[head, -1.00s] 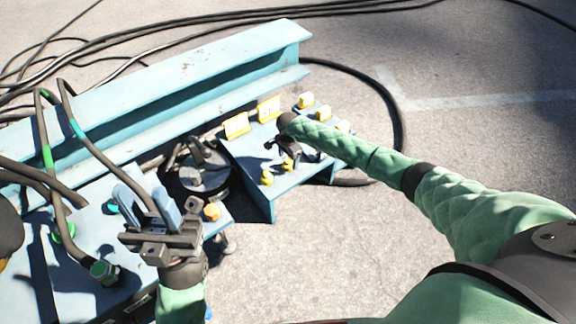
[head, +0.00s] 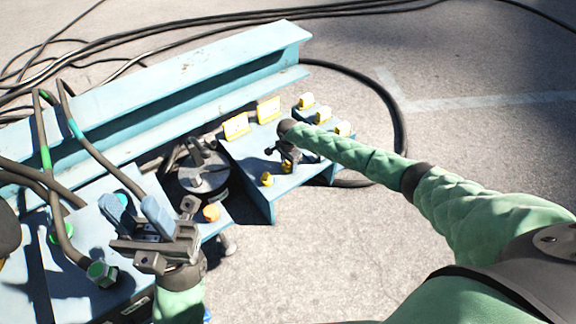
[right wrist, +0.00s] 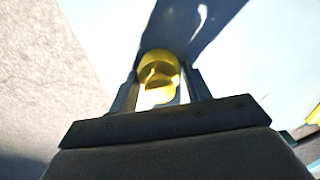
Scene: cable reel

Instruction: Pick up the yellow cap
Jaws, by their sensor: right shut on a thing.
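A small yellow cap (head: 286,167) is on the blue stand near its front right edge, partly hidden by my right gripper (head: 289,160). In the right wrist view the yellow cap (right wrist: 158,70) sits between the two fingers, and the gripper (right wrist: 160,92) is shut on it. Whether it is lifted off the stand is not clear.
The blue stand (head: 262,195) carries two yellow plates (head: 268,109). A long blue beam (head: 180,80) runs behind, with black cables around. The pavement at front right is clear.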

